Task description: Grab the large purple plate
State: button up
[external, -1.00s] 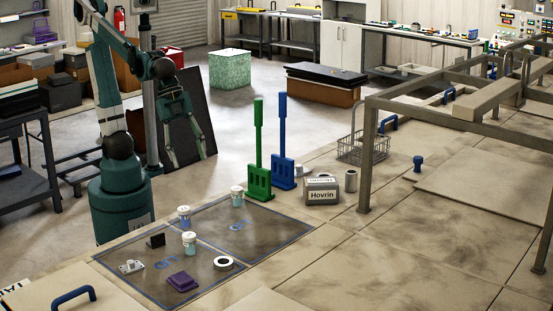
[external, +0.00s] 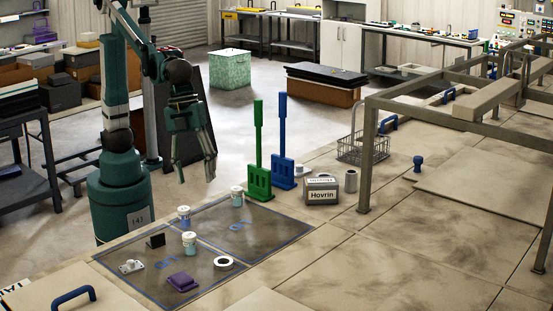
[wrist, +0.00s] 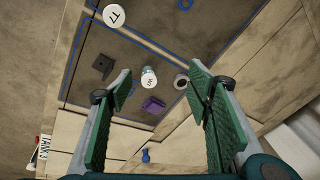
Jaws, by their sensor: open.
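A purple plate-like block (external: 183,281) lies flat near the front of the dark, blue-outlined panel (external: 262,230). It also shows in the wrist view (wrist: 153,104), seen between my fingers and farther away. My gripper (external: 196,177) hangs in the air behind the panel, up and to the right of the purple piece in the external view. Its green fingers are spread wide and empty, as the wrist view (wrist: 161,78) also shows. Nothing touches the purple piece.
White-lidded jars (external: 189,243), a black block (external: 155,240), a white ring (external: 223,263) and a small pale fitting (external: 131,266) lie around the purple piece. Tall green (external: 258,170) and blue (external: 283,150) paddles stand behind the panel.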

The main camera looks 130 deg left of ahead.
jog(key=w+d+f+m+g+p, duration=0.1)
jog(key=w+d+f+m+p, duration=0.2)
jog(key=w+d, duration=0.65)
jog(key=m+g, duration=0.2)
jog(key=m, duration=0.3)
send_near(183, 276)
jog(key=shift+s+a+y+p, duration=0.15)
jog(key=shift+a+y+p, duration=0.15)
jog(key=shift+p, duration=0.15)
jog(key=shift+d+f, duration=0.3)
jog(key=shift+d, duration=0.15)
jog(key=shift+f, duration=0.1)
jog(key=shift+f, duration=1.25)
jog(key=shift+f+p, duration=0.45)
jog(key=shift+f, duration=2.15)
